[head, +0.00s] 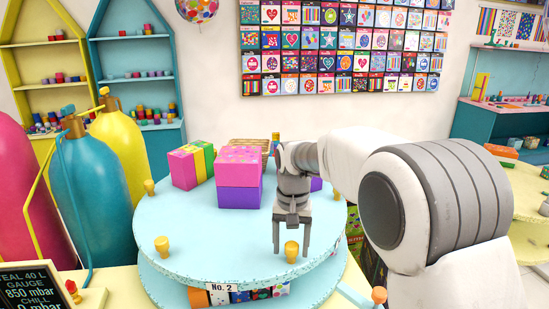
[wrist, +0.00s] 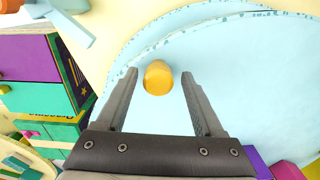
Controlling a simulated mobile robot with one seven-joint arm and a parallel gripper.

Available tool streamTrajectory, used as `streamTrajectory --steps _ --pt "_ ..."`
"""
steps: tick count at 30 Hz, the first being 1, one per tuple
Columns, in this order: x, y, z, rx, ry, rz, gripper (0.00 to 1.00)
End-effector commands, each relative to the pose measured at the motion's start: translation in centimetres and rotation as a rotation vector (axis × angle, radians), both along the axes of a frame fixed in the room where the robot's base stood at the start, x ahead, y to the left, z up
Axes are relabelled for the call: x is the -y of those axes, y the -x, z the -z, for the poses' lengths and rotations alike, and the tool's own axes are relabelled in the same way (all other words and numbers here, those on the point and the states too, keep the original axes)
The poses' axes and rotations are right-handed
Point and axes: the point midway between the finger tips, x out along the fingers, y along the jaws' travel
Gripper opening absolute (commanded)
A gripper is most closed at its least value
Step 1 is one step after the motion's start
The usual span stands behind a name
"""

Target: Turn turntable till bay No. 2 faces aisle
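The turntable (head: 215,245) is a round, pale blue, two-tier stand, and its top also shows in the wrist view (wrist: 225,75). The "No. 2" label (head: 221,287) is on the front side below the top, left of my gripper, with small patterned boxes beside it. Yellow knobs stand around the top's rim. My gripper (head: 291,252) points down over the front right rim, open. One yellow knob (wrist: 158,80) is between its fingers, with a gap on both sides in the wrist view. Whether the fingertips reach below the knob's top is unclear.
A pink and purple box (head: 239,180) and a pink, yellow and green box (head: 187,167) sit on the turntable top. A yellow knob (head: 162,245) stands at the left front rim. Teal (head: 92,180) and yellow gas cylinders are close on the left. My arm hides the right side.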

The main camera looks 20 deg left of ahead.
Motion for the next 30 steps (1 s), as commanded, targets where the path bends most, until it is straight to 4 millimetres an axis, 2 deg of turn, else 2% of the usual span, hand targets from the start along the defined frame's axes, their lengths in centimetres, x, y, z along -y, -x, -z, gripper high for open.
streamTrajectory --steps 7,30 --pt "0.1 0.0 -0.2 -0.002 0.003 0.001 0.69" --pt "0.1 0.0 -5.7 -0.003 0.003 0.002 0.69"
